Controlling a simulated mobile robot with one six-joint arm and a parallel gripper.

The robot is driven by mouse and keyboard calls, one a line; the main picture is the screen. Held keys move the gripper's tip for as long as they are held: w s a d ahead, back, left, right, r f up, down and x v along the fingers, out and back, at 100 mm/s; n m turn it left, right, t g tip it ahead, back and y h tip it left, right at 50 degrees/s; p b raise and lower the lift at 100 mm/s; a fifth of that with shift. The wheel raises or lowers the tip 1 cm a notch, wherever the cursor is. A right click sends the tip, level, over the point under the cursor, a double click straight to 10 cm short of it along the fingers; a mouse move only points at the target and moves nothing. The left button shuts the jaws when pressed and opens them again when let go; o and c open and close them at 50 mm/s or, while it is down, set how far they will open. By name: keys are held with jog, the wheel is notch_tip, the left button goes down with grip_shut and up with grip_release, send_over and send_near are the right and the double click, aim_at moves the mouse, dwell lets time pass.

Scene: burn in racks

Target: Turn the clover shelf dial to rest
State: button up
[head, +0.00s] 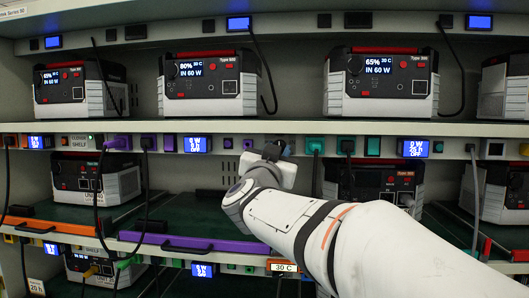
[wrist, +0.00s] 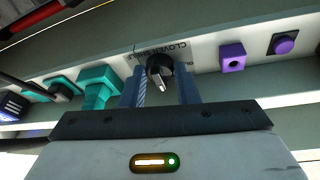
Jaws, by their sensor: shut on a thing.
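The clover shelf dial (wrist: 160,72) is a round black knob with a pale pointer, on the shelf's front strip in the wrist view. The "CLOVER SHELF" lettering beside it appears upside down. The pointer is turned toward the bottom of that picture, tilted slightly right. My gripper (wrist: 161,84) has its two blue-grey fingers on either side of the knob, shut on it. In the head view my gripper (head: 275,152) is at the middle shelf's front strip and hides the dial.
A teal connector (wrist: 98,87) sits left of the dial in the wrist view; a purple socket (wrist: 232,57) and purple button (wrist: 284,44) sit right. Power units, such as one (head: 210,85) reading 80%, stand on the shelves. Cables (head: 468,205) hang in front.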

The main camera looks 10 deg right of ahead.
jog(key=shift+f, duration=0.1)
jog(key=o, duration=0.7)
jog(key=shift+w, duration=0.1)
jog(key=b+v, duration=0.1)
jog(key=v, duration=0.7)
jog(key=shift+w, duration=0.1)
